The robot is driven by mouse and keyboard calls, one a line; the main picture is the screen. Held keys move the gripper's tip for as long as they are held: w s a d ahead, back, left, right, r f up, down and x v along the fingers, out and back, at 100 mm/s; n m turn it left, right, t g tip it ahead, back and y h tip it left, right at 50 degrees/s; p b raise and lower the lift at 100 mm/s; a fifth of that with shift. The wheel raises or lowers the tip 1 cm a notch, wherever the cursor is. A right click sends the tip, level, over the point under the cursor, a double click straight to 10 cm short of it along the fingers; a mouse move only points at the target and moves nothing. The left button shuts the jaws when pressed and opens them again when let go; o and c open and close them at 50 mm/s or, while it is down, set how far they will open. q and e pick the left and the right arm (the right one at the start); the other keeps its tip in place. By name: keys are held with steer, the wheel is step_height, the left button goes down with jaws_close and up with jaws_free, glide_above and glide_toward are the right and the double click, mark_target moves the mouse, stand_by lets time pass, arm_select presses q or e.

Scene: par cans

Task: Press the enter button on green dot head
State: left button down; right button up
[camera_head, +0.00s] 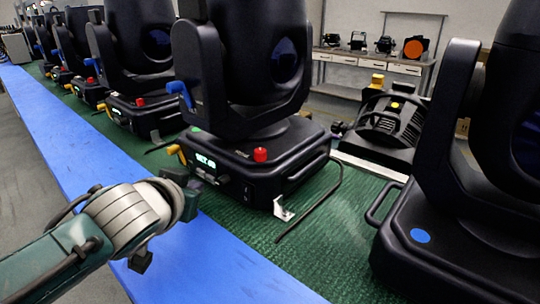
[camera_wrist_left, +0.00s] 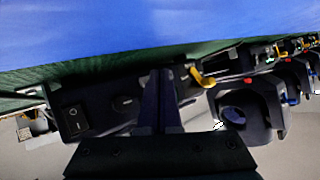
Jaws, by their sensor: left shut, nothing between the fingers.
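The green dot head is the black moving-head light in the middle of the head view; its base (camera_head: 275,165) carries a small green dot (camera_head: 195,130) at the back left corner. A lit display (camera_head: 205,160) shows on its front panel, with small controls beside it; I cannot make out which is enter. My left gripper (camera_head: 190,190) is shut and empty, just in front of that panel near the display. In the left wrist view my shut fingers (camera_wrist_left: 160,95) lie across a black panel with a switch (camera_wrist_left: 74,120). Contact cannot be told. My right gripper is not in view.
A blue-dotted head (camera_head: 420,236) stands at the right, and several similar heads line the table to the far left. A yellow lever (camera_head: 177,152) and a bent black cable (camera_head: 315,205) are near the middle base. The blue table strip (camera_head: 90,140) in front is clear.

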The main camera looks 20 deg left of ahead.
arm_select(q)
steer(key=shift+w, duration=0.1)
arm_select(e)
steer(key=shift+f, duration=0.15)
arm_select(q)
steer(key=shift+w+d, duration=0.15)
steer(key=shift+w, duration=0.15)
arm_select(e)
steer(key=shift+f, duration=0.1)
arm_select(q)
steer(key=shift+w+d+b, duration=0.15)
steer(key=shift+w+b, duration=0.15)
steer(key=shift+b, duration=0.15)
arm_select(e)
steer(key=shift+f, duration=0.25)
arm_select(q)
steer(key=shift+s, duration=0.1)
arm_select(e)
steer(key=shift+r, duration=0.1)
arm_select(q)
steer(key=shift+s+r+p, duration=0.1)
steer(key=shift+s+p, duration=0.25)
steer(key=shift+p, duration=0.05)
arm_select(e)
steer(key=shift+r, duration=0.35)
arm_select(q)
steer(key=shift+s+a, duration=0.25)
steer(key=shift+a, duration=0.05)
